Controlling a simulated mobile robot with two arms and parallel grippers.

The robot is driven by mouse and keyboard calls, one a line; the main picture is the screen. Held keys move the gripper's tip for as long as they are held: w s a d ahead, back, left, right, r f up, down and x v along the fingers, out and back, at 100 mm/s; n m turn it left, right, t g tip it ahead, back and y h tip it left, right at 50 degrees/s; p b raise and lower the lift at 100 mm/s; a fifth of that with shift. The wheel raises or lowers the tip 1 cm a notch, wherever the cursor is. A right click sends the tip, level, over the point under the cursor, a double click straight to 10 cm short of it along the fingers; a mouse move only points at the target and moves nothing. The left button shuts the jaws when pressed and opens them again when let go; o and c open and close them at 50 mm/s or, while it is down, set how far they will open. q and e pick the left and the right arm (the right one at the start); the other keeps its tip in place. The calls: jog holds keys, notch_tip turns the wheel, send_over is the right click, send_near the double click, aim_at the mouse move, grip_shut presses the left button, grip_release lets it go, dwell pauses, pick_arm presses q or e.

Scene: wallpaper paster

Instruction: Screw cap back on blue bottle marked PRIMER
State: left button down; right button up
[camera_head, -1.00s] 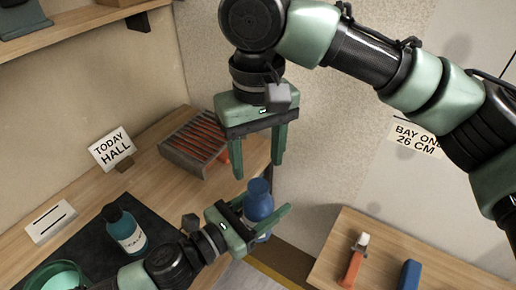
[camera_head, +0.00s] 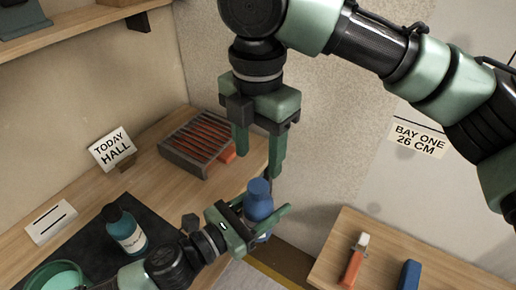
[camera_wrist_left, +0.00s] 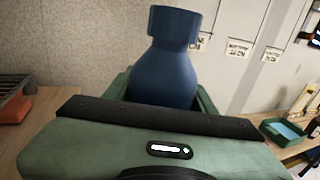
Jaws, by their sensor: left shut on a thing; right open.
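The blue bottle (camera_head: 260,208) is upright in my left gripper (camera_head: 262,222), which is shut around its body. A blue cap-like top (camera_head: 258,187) is on its neck; I cannot tell how tightly it sits. In the left wrist view the bottle (camera_wrist_left: 168,75) rises behind the gripper body with the wide blue top (camera_wrist_left: 173,25) on its neck. No PRIMER label shows on the visible side. My right gripper (camera_head: 258,163) points down just above the bottle top, open, with nothing between its fingers.
A teal bottle (camera_head: 125,228) with a white label stands on a dark mat (camera_head: 90,238) beside a green bowl (camera_head: 57,276). A slotted rack (camera_head: 199,145) and a TODAY HALL sign (camera_head: 113,148) stand behind. A right-hand table (camera_head: 340,236) holds an orange tool (camera_head: 353,264) and a blue object (camera_head: 409,274).

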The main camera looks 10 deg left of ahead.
aim_at(258, 186)
jog(key=shift+n, duration=0.9)
jog(key=shift+f, duration=4)
jog(key=shift+c, duration=0.3)
grip_shut()
jog(key=m, duration=1.5)
jog(key=shift+m, duration=0.3)
jog(key=shift+o, duration=0.7)
grip_release()
